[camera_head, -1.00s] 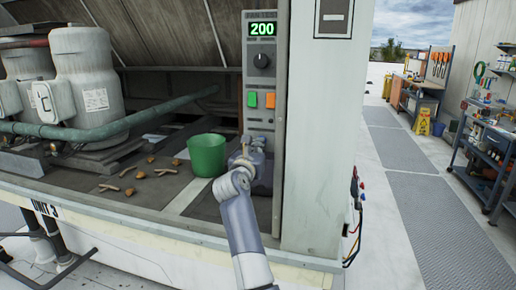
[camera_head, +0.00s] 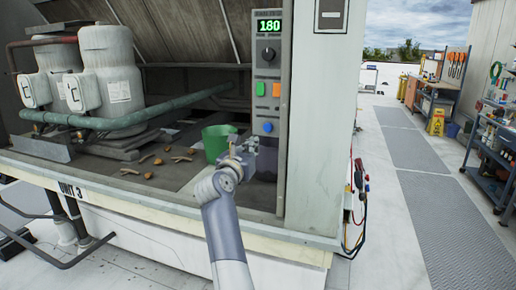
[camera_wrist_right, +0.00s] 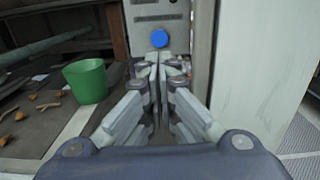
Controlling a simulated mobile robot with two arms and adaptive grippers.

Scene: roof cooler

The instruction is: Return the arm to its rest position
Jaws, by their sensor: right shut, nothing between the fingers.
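My right gripper (camera_head: 236,150) is in front of the control panel, to the right of the green bucket (camera_head: 214,144). In the right wrist view my right gripper (camera_wrist_right: 158,62) has its fingers together, with nothing between them. A blue button (camera_wrist_right: 159,38) shows just beyond the fingertips, apart from them in the picture. In the head view the blue button (camera_head: 267,127) sits low on the grey control panel (camera_head: 267,65). The panel display (camera_head: 269,26) reads 180 in green. Below it are a black knob (camera_head: 268,53), a green button (camera_head: 260,88) and an orange button (camera_head: 276,90). My left gripper is not in view.
Twigs and small brown pieces (camera_head: 148,160) lie on the unit floor left of the bucket. A green pipe (camera_head: 110,122) and white compressors (camera_head: 108,75) stand behind. A broad pale post (camera_head: 318,130) bounds the right. The walkway (camera_head: 405,150) beyond is open.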

